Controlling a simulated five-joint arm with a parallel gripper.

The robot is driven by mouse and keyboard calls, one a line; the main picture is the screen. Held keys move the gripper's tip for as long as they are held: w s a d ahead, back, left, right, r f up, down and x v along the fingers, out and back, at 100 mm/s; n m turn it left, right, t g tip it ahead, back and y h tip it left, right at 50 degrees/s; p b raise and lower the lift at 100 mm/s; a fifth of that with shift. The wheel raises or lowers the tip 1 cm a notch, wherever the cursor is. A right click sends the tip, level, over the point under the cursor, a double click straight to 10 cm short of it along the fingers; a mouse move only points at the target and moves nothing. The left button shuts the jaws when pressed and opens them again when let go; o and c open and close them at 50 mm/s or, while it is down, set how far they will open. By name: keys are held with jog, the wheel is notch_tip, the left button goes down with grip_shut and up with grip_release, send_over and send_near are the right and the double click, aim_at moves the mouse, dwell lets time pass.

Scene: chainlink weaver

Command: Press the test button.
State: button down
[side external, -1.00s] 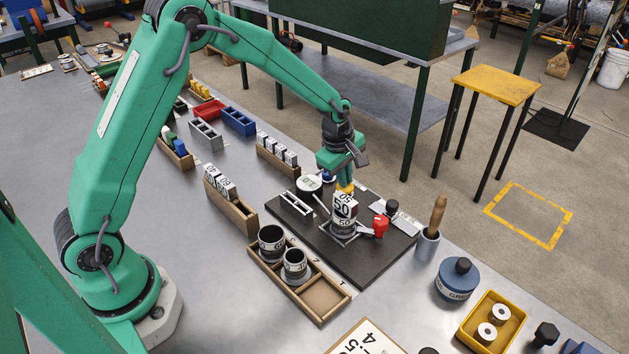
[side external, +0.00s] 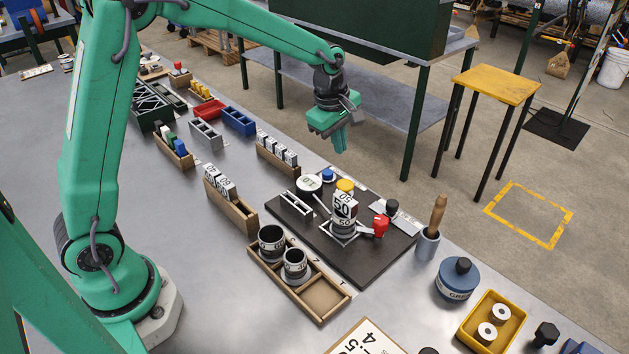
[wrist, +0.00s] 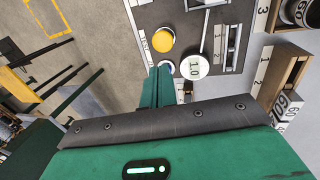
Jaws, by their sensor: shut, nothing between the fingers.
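The dark test board (side external: 378,262) lies flat on the bench. A round yellow button (side external: 345,186) sits at its back edge, behind a white numbered block (side external: 344,208). In the wrist view the yellow button (wrist: 163,40) is in clear sight beside a pale lettered strip, just beyond my fingertips. A blue button (side external: 327,175) is to its left; my fingers partly cover that area in the wrist view. My gripper (side external: 339,151) is shut and empty, pointing down, raised above the board's back edge and apart from both buttons.
A white round dial (side external: 308,183) and a red-handled part (side external: 381,225) stand on the board. A wooden tray with black-and-white cups (side external: 295,262) is in front. Wooden racks of numbered blocks (side external: 277,150) are to the left. The air around my gripper is clear.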

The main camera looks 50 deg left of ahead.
jog(key=shift+v, duration=1.7)
jog(key=s+a+r+m+t, duration=0.1)
jog(key=s+r+m, duration=0.35)
jog(key=s, duration=0.25)
jog(key=s+a+r+m+t, duration=0.1)
jog(key=s+r+m, duration=0.2)
jog(key=s+m, duration=0.3)
jog(key=s+a+m+t, duration=0.1)
jog(key=s+m, duration=0.6)
jog(key=s, duration=0.6)
jog(key=shift+s+f, duration=0.35)
jog(key=shift+f, duration=0.1)
jog(key=shift+m, duration=0.25)
